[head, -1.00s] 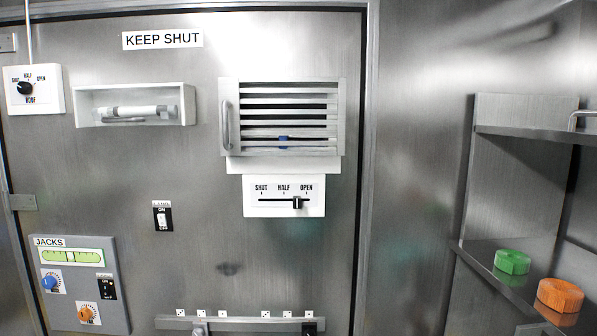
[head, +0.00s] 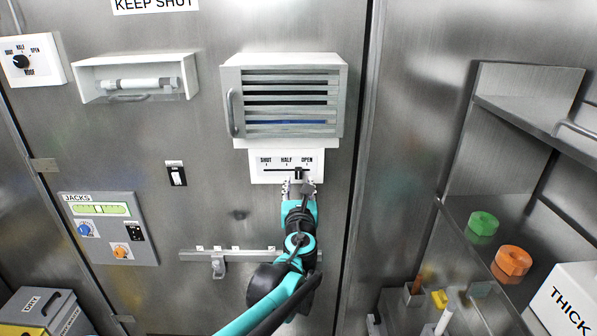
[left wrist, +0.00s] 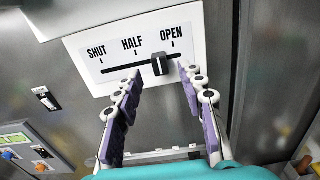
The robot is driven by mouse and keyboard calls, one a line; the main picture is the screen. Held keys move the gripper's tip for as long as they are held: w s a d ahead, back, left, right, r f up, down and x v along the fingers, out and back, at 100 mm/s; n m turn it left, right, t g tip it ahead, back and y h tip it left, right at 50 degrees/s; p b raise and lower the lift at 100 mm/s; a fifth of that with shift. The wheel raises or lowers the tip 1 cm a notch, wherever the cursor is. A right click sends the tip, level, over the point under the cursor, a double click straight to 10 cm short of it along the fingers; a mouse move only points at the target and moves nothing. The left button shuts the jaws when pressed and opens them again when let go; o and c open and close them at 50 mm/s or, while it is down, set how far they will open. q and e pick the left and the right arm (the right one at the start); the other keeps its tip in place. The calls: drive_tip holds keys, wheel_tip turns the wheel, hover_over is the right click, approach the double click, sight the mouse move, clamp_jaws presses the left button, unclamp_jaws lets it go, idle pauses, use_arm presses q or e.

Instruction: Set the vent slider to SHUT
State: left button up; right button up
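The vent slider is a white panel (head: 262,176) marked SHUT, HALF and OPEN, below the slatted vent (head: 290,100). Its dark knob (head: 298,173) stands between HALF and OPEN, closer to OPEN; the knob also shows in the left wrist view (left wrist: 160,66). My left gripper (head: 297,186) is at the panel's lower edge in the head view. In the left wrist view my left gripper (left wrist: 158,72) is open, one finger to each side of the knob, with gaps visible. Whether the fingertips reach past the knob's face is unclear. My right gripper is out of view.
A handle (head: 232,112) stands out at the vent's left side. A lamp switch (head: 176,174) and the JACKS panel (head: 150,240) are on the wall to the left. A rail (head: 200,256) runs below. Shelves (head: 470,255) with green and orange pieces stand at right.

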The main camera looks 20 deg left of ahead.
sight(298, 175)
use_arm(q)
drive_tip(key=x, duration=0.5)
drive_tip(key=shift+p, duration=0.3)
clamp_jaws()
